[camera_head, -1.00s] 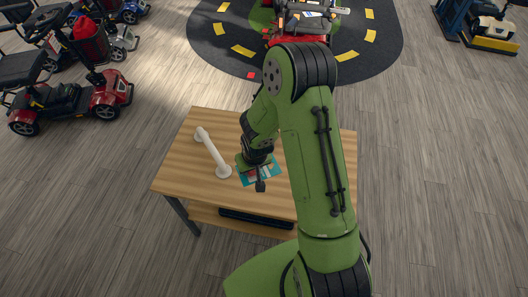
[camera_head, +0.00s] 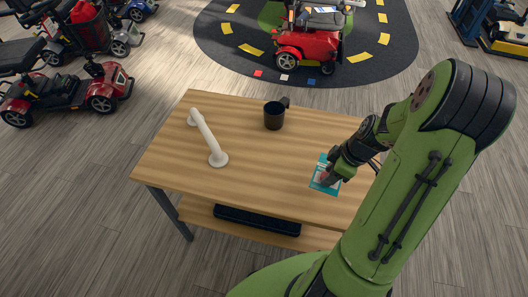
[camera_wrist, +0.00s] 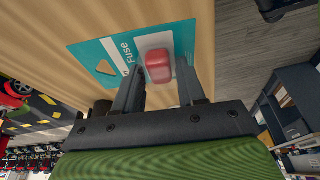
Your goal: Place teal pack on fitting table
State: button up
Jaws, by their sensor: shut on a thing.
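The teal pack (camera_head: 322,178) is a flat teal card with a white panel and a red lump, seen at the right part of the fitting table (camera_head: 250,165). My gripper (camera_head: 331,175) is at the pack, partly covering it. In the wrist view the pack (camera_wrist: 108,57) shows the word "Fuse" and a triangular hole. My gripper's two fingers (camera_wrist: 160,75) are shut on the pack at its red lump. The wooden table top lies behind it. I cannot tell whether the pack touches the wood.
A white grab bar (camera_head: 205,137) lies on the table's left part. A black mug (camera_head: 274,115) stands near the back edge. A long black item (camera_head: 257,221) is on the lower shelf. The middle of the table top is clear. A red scooter (camera_head: 308,45) stands beyond.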

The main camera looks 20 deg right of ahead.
aim_at(328, 201)
jog(key=s+d+n, duration=0.2)
jog(key=shift+s+r, duration=0.3)
jog(key=shift+s, duration=0.05)
notch_tip(328, 201, down, 10)
jog(key=b, duration=0.3)
jog(key=shift+f+b, duration=0.25)
jog(key=shift+b, duration=0.2)
jog(key=o, duration=1)
jog(key=shift+r, duration=0.1)
jog(key=shift+o, duration=0.3)
